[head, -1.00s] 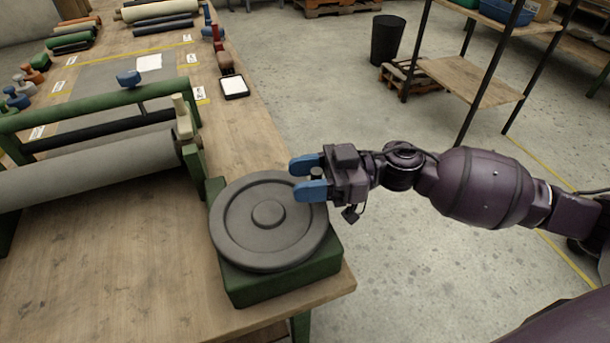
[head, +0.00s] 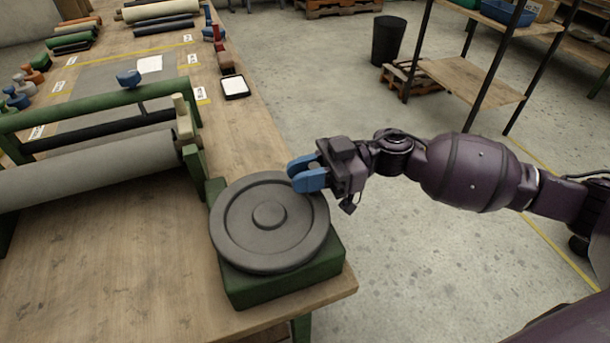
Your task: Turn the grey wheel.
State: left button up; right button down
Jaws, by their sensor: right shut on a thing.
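The grey wheel (head: 255,240) lies flat on a green base (head: 285,284) near the table's front right corner. It has a raised rim and a round hub in the middle. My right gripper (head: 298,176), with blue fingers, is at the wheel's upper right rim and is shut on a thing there. The fingers hide what lies between them; it appears to be the wheel's knob or handle. My left gripper is not in view.
A green frame (head: 90,103) with a grey sheet roll (head: 90,167) stands left of the wheel. A wooden tabletop (head: 120,270) is bare in front. A shelf rack (head: 475,80) and a black bin (head: 387,40) stand on the floor beyond the right edge.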

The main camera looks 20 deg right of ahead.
aim_at(284, 184)
jog(key=n+g, duration=0.1)
jog(key=w+n+g, duration=0.1)
jog(key=g, duration=0.1)
jog(key=g+b, duration=0.1)
jog(key=shift+w+a+f+n+h, duration=0.1)
jog(key=shift+w+a+n+h, duration=0.2)
jog(key=shift+w+n, duration=0.1)
jog(key=shift+w+a+n+g+h, duration=0.2)
jog(key=shift+n+g, duration=0.15)
jog(key=shift+g, duration=0.25)
jog(key=shift+w+a+n+g+h, duration=0.15)
jog(key=shift+n+g, duration=0.2)
jog(key=shift+g, duration=0.25)
jog(key=shift+w+a+r+g, duration=0.2)
jog(key=shift+w+a+g, duration=0.1)
jog(key=shift+w, duration=0.15)
jog(key=shift+w+a+p, duration=0.15)
jog(key=shift+a+p, duration=0.1)
jog(key=shift+p, duration=0.05)
jog(key=shift+f, duration=0.1)
jog(key=c, duration=1)
grip_release()
jog(key=shift+a, duration=0.1)
